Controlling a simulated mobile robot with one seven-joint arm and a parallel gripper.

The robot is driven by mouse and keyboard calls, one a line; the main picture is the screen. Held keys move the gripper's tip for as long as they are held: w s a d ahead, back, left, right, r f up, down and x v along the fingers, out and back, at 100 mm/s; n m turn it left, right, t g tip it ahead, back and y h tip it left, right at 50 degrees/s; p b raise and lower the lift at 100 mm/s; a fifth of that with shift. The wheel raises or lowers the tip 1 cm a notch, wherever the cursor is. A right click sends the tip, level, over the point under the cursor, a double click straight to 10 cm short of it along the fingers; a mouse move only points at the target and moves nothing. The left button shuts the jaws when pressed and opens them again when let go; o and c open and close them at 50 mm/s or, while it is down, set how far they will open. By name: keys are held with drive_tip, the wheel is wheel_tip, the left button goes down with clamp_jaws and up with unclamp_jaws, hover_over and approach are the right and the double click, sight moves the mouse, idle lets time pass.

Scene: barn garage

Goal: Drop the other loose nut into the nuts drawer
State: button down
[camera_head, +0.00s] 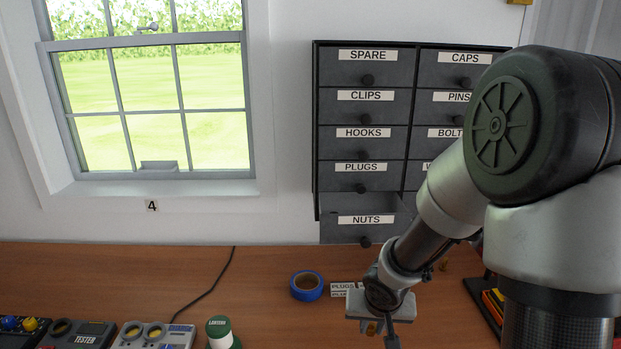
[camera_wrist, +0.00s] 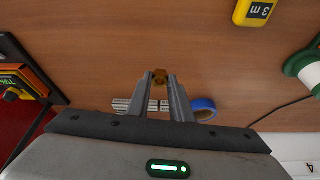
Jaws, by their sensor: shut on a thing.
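The nuts drawer (camera_head: 365,228) is the bottom left drawer of the dark cabinet. It is pulled out, and its inside is mostly hidden. My gripper (camera_head: 374,334) is low over the wooden bench, in front of and below the drawer. In the wrist view my gripper (camera_wrist: 160,84) is shut on a small brass nut (camera_wrist: 159,75) between its fingertips. A small brass-coloured thing (camera_head: 443,265) lies on the bench right of my wrist, too small to identify for sure.
A blue tape roll (camera_head: 307,286) and printed labels (camera_head: 341,289) lie near my gripper. A green and white lantern (camera_head: 221,333) and boxed devices (camera_head: 157,336) line the front left. A yellow tape measure (camera_wrist: 260,11) shows in the wrist view. The bench's left middle is mostly clear, crossed by a black cable.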

drive_tip(key=shift+s+a+r+n+y, duration=0.15)
drive_tip(key=shift+s+a+r+n, duration=0.1)
drive_tip(key=shift+s+n, duration=0.2)
drive_tip(key=shift+s+a+r+n+y, duration=0.15)
drive_tip(key=shift+s+a+n, duration=0.1)
drive_tip(key=shift+s+n, duration=0.15)
drive_tip(key=shift+d, duration=0.1)
